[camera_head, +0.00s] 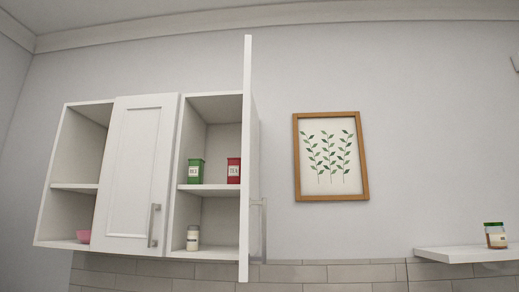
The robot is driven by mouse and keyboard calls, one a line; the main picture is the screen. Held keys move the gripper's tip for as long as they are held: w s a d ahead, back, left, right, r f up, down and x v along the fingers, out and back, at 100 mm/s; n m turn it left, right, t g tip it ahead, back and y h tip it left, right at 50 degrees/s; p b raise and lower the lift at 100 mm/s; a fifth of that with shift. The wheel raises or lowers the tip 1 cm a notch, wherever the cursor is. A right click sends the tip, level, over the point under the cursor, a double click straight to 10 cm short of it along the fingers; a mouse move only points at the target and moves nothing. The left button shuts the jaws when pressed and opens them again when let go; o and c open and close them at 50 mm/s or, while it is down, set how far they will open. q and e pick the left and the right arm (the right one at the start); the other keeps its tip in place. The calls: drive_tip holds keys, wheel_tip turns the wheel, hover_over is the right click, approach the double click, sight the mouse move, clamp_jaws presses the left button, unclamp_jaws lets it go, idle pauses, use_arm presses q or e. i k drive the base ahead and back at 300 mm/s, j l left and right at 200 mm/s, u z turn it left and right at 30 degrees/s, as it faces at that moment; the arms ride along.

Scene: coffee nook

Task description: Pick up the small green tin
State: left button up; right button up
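The small green tin (195,171) has a pale label and stands upright on the middle shelf of the right-hand compartment of the white wall cabinet (138,177). It is on the left side of that shelf, with a red tin (234,170) marked TEA to its right and a gap between them. The compartment's door (246,160) stands open, swung out toward me and seen nearly edge-on. Neither of my grippers shows in the head view.
A jar (193,238) stands on the shelf below the tins. A pink bowl (84,237) sits in the open left compartment. A shut door (138,175) lies between. A framed print (331,156) hangs right; a wall shelf (450,254) holds another jar (495,235).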

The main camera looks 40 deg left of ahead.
sight(196, 170)
drive_tip(key=i+l+u, duration=0.15)
drive_tip(key=i, duration=0.4)
drive_tip(key=i+l+u, duration=0.15)
drive_tip(key=i, duration=0.35)
drive_tip(key=l+u, duration=0.1)
drive_tip(key=u, duration=1.55)
drive_tip(key=i+j+z, duration=0.15)
drive_tip(key=j, duration=0.25)
drive_tip(key=i+j+z, duration=0.1)
drive_tip(key=j, duration=0.35)
drive_tip(key=i+j+z, duration=0.15)
drive_tip(key=j, duration=0.3)
drive_tip(key=k+l, duration=0.05)
